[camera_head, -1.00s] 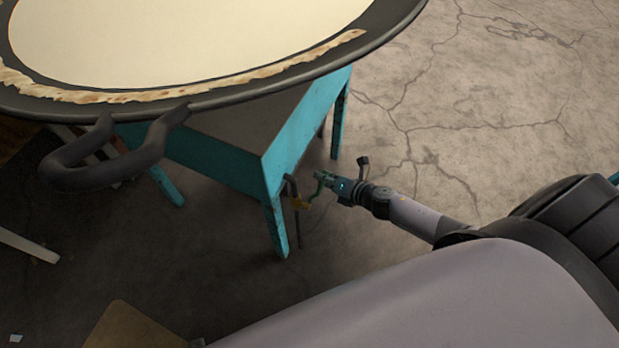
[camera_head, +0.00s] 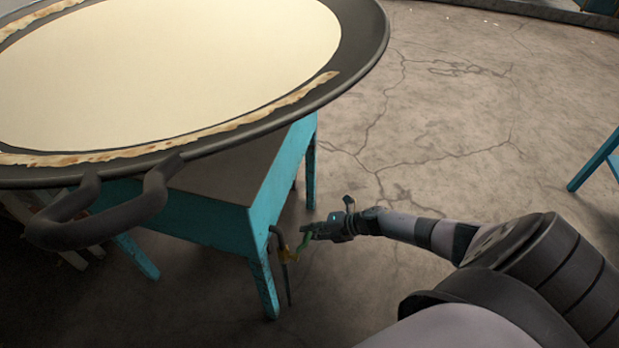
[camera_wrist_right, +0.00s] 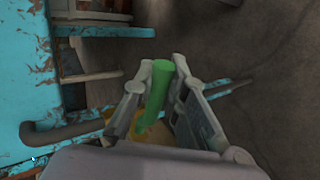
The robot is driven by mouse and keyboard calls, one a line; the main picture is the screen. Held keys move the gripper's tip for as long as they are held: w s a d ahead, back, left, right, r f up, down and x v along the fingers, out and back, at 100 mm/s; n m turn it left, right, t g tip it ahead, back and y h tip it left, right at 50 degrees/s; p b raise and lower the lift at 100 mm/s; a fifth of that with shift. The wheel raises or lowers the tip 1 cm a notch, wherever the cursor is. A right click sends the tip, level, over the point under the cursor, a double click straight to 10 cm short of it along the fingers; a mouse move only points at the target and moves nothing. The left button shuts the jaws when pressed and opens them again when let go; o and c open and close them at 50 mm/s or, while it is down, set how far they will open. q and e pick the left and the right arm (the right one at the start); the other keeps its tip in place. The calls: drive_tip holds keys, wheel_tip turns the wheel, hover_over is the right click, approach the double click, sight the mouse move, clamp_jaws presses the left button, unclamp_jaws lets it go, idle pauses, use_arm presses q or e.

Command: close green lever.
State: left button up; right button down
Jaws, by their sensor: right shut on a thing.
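The green lever (camera_head: 304,241) sits on a brass valve (camera_head: 284,254) on a dark pipe beside the turquoise stand's front leg. My right gripper (camera_head: 308,232) is at the lever, with its fingers closed around it. In the right wrist view the green lever (camera_wrist_right: 158,88) stands between the two grey fingers of my right gripper (camera_wrist_right: 160,78). The brass valve body shows only in part below the fingers there. My left gripper is not in view.
A large black pan (camera_head: 357,55) of pale milk rests on the turquoise stand (camera_head: 265,205). Its dark handle (camera_head: 100,222) juts toward me. The dark pipe (camera_wrist_right: 65,131) runs from the stand. Cracked concrete floor (camera_head: 450,110) lies open to the right.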

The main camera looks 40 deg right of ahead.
idle(0.3)
drive_tip(key=c, duration=1.6)
unclamp_jaws()
drive_tip(key=shift+s+d, duration=0.15)
drive_tip(key=shift+s, duration=0.05)
drive_tip(key=v, duration=1.1)
drive_tip(key=shift+s+d+r, duration=0.1)
drive_tip(key=shift+d+r, duration=0.05)
drive_tip(key=shift+r, duration=0.05)
